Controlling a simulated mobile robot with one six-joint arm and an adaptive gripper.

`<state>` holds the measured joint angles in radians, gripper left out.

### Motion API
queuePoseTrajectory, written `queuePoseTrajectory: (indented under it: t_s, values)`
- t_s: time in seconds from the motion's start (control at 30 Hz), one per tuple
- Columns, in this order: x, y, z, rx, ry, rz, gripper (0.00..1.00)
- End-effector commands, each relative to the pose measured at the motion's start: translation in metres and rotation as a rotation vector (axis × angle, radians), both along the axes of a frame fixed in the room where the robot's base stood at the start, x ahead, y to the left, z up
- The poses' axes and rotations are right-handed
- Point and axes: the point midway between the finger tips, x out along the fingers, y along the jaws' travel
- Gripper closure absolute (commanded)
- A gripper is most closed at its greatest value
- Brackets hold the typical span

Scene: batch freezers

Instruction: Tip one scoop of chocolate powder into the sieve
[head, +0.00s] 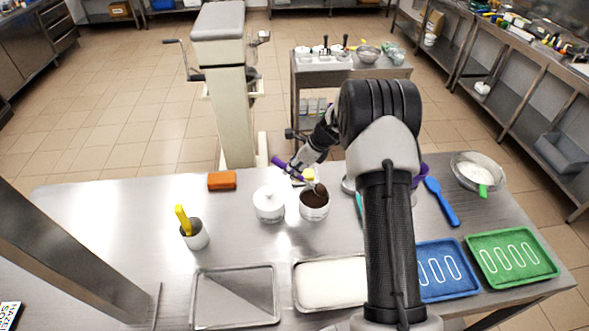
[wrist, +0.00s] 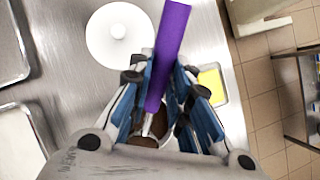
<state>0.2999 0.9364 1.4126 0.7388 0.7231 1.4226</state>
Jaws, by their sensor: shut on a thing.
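My gripper (head: 300,173) is shut on the purple handle of a scoop (wrist: 168,55); the handle also shows in the head view (head: 278,162). The scoop's metal end points down at a white tub of brown chocolate powder (head: 315,196). The powder also shows in the wrist view (wrist: 143,141). I cannot tell whether the scoop end is in the powder or just above it, or how full it is. I cannot make out the sieve for certain. A grey round rim (head: 348,185) shows left of my arm, which hides the rest of it.
A white lidded jar (head: 269,204) stands close left of the tub. Left of it are an orange block (head: 222,180) and a cup with a yellow tool (head: 195,235). Metal trays (head: 235,268) lie in front. A bowl of white powder (head: 478,157) stands right.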

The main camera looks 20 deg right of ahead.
Motion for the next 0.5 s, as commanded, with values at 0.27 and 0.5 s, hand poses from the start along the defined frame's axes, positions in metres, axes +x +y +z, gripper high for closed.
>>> queuePoseTrajectory:
  t_s: [0.27,0.5]
  values:
    - [0.0022,0.0028,0.0063,-0.027,0.025,0.002,1.0]
    - [0.0041,0.0052,0.0065,-0.055,0.05,0.003,1.0]
